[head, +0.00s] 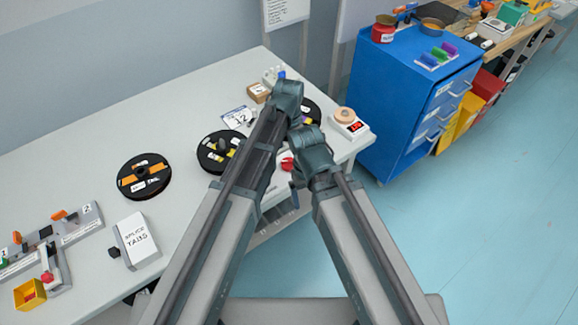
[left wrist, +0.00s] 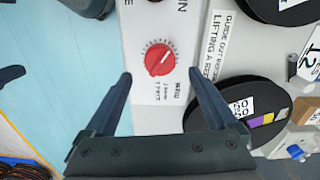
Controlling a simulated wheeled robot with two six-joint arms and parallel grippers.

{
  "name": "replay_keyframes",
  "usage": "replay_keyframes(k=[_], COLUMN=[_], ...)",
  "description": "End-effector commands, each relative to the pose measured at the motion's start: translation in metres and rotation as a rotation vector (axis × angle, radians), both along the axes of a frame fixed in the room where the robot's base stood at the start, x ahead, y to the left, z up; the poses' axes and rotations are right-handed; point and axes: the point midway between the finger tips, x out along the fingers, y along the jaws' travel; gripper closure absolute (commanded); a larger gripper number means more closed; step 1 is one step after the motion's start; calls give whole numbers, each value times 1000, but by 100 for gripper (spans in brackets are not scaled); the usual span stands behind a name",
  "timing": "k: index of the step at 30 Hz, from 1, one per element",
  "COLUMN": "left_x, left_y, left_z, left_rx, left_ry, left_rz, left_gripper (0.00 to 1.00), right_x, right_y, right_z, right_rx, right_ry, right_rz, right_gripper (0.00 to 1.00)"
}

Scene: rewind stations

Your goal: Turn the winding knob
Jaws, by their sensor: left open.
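The red winding knob (left wrist: 159,58) sits on a white panel with a printed dial around it. In the head view the red knob (head: 287,163) shows between my two arms, partly hidden. My left gripper (left wrist: 160,74) is open above the panel, with one finger on each side of the knob in the left wrist picture. Clear gaps show between the fingers and the knob, and nothing is held. In the head view my arm links hide most of the left gripper. Only dark parts of my right gripper (head: 298,184) show; its jaws cannot be made out.
Black reels (head: 144,177) lie on the grey table (head: 90,160), one (left wrist: 238,108) close beside the left gripper. A splice tabs box (head: 137,241) stands at the left. A blue drawer cabinet (head: 400,95) stands past the table's right end. Open floor lies to the right.

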Motion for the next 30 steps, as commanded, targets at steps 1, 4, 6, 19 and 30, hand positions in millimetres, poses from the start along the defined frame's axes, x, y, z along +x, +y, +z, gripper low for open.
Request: replay_keyframes(k=[1,4,6,19,30], left_x=[0,0,0,0,0], left_y=[0,0,0,0,0], left_z=[-15,-29,-38,-50,-50], left_rx=[0,0,0,0,0], left_ry=[0,0,0,0,0], left_rz=[0,0,0,0,0], left_gripper=[9,9,9,9,63], right_x=[0,0,0,0,0], right_y=[0,0,0,0,0], right_z=[-15,-29,-38,-50,-50], right_rx=[0,0,0,0,0], right_ry=[0,0,0,0,0], right_rz=[0,0,0,0,0], right_gripper=[9,9,9,9,9])
